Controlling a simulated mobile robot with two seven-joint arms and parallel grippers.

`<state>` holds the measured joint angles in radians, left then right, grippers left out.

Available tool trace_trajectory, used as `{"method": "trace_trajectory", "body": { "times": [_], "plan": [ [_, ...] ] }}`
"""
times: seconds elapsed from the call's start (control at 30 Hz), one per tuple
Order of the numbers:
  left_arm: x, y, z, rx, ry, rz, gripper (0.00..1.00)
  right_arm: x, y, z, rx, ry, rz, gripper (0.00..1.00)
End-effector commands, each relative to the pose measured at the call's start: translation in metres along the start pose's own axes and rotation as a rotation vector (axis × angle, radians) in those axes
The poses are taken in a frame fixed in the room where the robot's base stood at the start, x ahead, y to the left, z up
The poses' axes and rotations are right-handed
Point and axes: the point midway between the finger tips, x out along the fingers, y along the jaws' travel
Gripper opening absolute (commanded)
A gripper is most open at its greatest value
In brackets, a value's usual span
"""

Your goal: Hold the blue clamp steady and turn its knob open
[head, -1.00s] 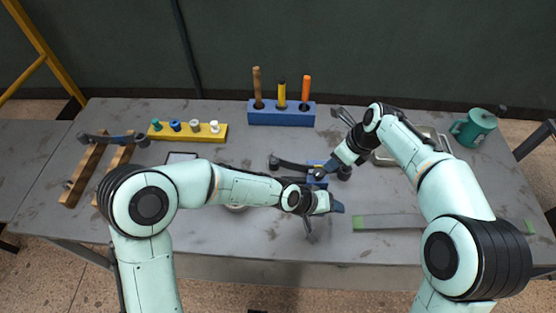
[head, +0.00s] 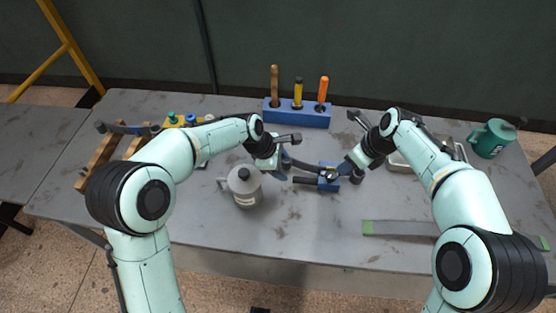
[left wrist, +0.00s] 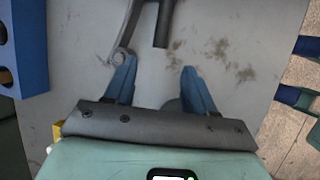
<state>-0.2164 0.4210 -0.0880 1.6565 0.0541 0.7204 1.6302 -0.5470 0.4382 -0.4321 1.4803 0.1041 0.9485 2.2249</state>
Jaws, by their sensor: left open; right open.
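The blue clamp (head: 327,185) lies on the table, with a dark curved bar and a straight dark bar pointing left. In the left wrist view, the ends of its curved bar (left wrist: 124,40) and straight bar (left wrist: 163,25) show at the top. My left gripper (head: 283,164) is open beside the curved bar's left end; in its wrist view (left wrist: 160,78) only tabletop shows between the fingers. My right gripper (head: 346,168) is open at the clamp's right side, over or beside its blue body. A dark round knob (head: 357,176) shows at the right end, partly hidden by that gripper.
A grey can (head: 244,187) stands left of the clamp, near my left arm. A blue block (head: 297,117) with upright tools stands behind. A metal tray (head: 398,160) and green mug (head: 491,138) are at right. A grey strip (head: 400,228) with green ends lies in front.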

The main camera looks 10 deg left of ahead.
Motion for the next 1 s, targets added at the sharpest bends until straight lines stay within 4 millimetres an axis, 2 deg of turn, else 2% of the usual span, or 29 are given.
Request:
{"method": "trace_trajectory", "body": {
  "times": [0.03,0.2,0.5,0.7,0.93,0.97,1.0],
  "plan": [
    [0.012,-0.001,-0.001,0.0,0.001,-0.005,0.55,0.0,0.0,0.0,0.0,0.0,0.0,0.43],
    [0.046,-0.001,0.0,0.002,0.0,-0.005,0.55,0.0,0.0,0.0,0.0,0.0,0.0,0.43],
    [0.09,0.0,0.0,0.003,0.0,-0.001,0.55,0.0,0.0,0.0,0.0,0.0,0.0,0.43],
    [0.099,0.0,0.0,0.003,0.0,0.002,0.55,0.0,0.0,0.0,0.0,0.0,0.0,0.43],
    [0.1,0.0,0.0,0.003,0.0,0.002,0.55,0.0,0.0,0.0,0.0,0.0,0.0,0.43],
    [0.1,0.0,0.0,0.003,0.0,0.002,0.52,0.0,0.0,0.0,0.0,0.0,0.0,0.43],
    [0.1,0.0,0.0,0.003,0.0,0.002,0.39,0.0,0.0,0.0,0.0,0.0,0.0,0.43]
  ]
}}
